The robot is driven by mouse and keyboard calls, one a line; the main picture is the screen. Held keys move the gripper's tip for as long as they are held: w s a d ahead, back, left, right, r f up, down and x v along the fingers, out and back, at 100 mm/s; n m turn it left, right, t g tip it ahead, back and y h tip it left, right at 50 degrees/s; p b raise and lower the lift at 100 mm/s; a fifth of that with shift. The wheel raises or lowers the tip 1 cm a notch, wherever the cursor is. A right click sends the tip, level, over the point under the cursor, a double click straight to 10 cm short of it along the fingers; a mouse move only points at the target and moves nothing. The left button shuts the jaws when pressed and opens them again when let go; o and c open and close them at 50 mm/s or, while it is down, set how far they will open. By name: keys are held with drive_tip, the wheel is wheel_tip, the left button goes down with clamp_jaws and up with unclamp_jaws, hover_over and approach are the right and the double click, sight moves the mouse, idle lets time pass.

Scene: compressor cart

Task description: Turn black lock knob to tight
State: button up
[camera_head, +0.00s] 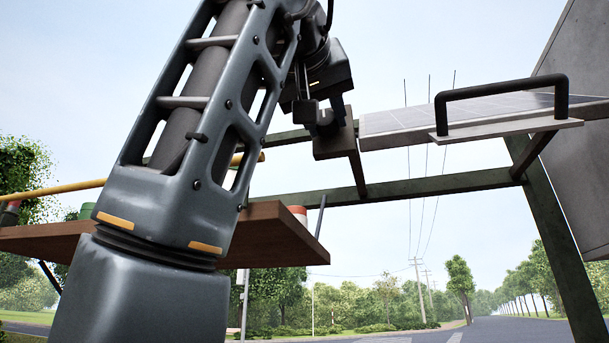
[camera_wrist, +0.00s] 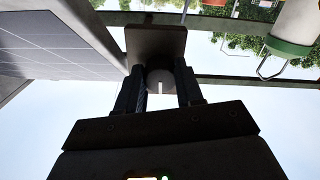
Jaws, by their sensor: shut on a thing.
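The black lock knob (camera_wrist: 160,80) shows in the wrist view as a dark round knob with a short white mark on its face. It sits in front of a brown plate (camera_wrist: 155,42). My gripper (camera_wrist: 161,88) has one finger on each side of the knob and is shut on it. In the head view my gripper (camera_head: 324,122) is at the brown block (camera_head: 335,140) on the frame, left of the solar panel (camera_head: 440,115). My arm hides part of this area, and the knob is hard to make out there.
A black handle (camera_head: 500,88) stands above the panel's right part. Green frame bars (camera_head: 430,187) run below. A brown shelf (camera_head: 265,235) carries a red-and-white object (camera_head: 298,213).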

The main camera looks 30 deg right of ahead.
drive_tip(key=shift+f+m, duration=0.1)
drive_tip(key=shift+m, duration=0.2)
drive_tip(key=o, duration=1)
drive_tip(key=shift+o, duration=0.2)
